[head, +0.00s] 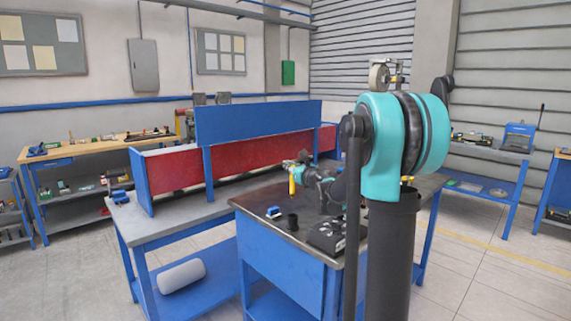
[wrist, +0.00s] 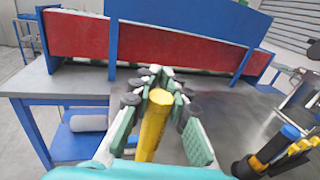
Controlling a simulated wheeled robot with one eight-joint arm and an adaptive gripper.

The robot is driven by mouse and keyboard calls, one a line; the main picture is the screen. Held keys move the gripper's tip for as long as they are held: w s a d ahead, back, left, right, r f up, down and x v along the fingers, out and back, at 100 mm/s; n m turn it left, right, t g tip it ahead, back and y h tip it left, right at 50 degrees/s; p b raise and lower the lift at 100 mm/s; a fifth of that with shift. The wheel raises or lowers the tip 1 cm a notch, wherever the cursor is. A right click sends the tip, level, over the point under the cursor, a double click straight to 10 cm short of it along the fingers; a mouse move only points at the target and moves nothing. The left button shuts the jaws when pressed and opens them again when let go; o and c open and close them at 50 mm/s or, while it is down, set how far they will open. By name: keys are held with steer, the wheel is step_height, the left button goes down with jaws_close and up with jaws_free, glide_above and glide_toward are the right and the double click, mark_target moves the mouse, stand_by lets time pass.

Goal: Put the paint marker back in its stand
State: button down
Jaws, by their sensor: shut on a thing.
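My gripper (head: 299,165) is shut on the yellow paint marker (head: 292,184) and holds it above the dark bench top. In the head view the marker hangs upright below the fingers. In the wrist view the marker (wrist: 152,130) lies between the green-and-grey fingers of my gripper (wrist: 160,80). A small black cup (head: 292,222), which may be the stand, is on the bench below and apart from the marker. Its inside is too small to make out.
In the wrist view a black holder (wrist: 246,168) with blue and yellow-orange handled items is at lower right. A blue item (head: 273,212) and a black box (head: 326,237) are on the bench. A blue-framed red panel (head: 176,170) stands behind.

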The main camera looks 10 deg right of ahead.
step_height(320, 180, down, 5)
steer(key=shift+s+r, duration=0.1)
steer(key=shift+r, duration=0.05)
steer(key=shift+s, duration=0.15)
stand_by(0.4)
steer(key=shift+f, duration=3.55)
